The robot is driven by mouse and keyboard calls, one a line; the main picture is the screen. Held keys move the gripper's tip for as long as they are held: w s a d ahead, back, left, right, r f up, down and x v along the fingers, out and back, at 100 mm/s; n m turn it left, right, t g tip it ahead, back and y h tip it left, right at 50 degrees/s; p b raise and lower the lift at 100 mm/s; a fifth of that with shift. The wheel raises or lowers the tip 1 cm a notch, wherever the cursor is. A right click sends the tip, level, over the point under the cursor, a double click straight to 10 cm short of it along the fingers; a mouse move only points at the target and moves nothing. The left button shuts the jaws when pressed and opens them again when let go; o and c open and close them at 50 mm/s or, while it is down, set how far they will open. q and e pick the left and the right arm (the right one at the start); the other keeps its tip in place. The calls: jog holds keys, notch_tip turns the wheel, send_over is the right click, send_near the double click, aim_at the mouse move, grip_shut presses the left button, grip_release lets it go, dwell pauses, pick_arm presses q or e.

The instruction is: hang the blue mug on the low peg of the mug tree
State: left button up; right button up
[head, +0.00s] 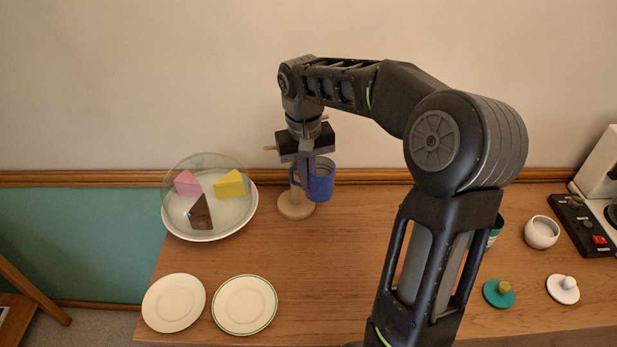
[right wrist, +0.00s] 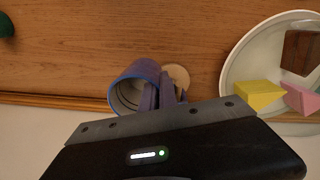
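The blue mug (head: 322,183) is upright beside the mug tree's post, to its right, above the tree's round base. In the right wrist view the mug (right wrist: 127,92) shows its open mouth. My right gripper (head: 305,177) reaches down from above at the mug's handle side and appears shut on the handle; its fingers (right wrist: 164,92) hide most of the handle. The mug tree (head: 296,207) has a round wooden base; a peg tip sticks out left of the gripper and another shows at upper right. Whether the mug touches the low peg is hidden. My left gripper is out of view.
A glass dome (head: 205,165) covers cake slices on a white plate (head: 240,216) left of the tree. Two small plates (head: 174,302) (head: 244,305) lie at front left. A white pot (head: 541,232), lids (head: 499,293) and a machine (head: 597,185) stand right. The middle is clear.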

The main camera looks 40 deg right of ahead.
jog(key=shift+o, duration=0.7)
jog(key=shift+w+a, duration=0.1)
jog(key=shift+a, duration=0.25)
jog(key=shift+w+r, duration=0.1)
jog(key=shift+r, duration=0.2)
notch_tip(320, 180, up, 7)
jog(key=shift+d+r+p, duration=0.1)
jog(key=shift+r+p, duration=0.05)
jog(key=shift+p, duration=0.5)
jog(key=shift+d, duration=0.1)
jog(key=shift+s, duration=0.2)
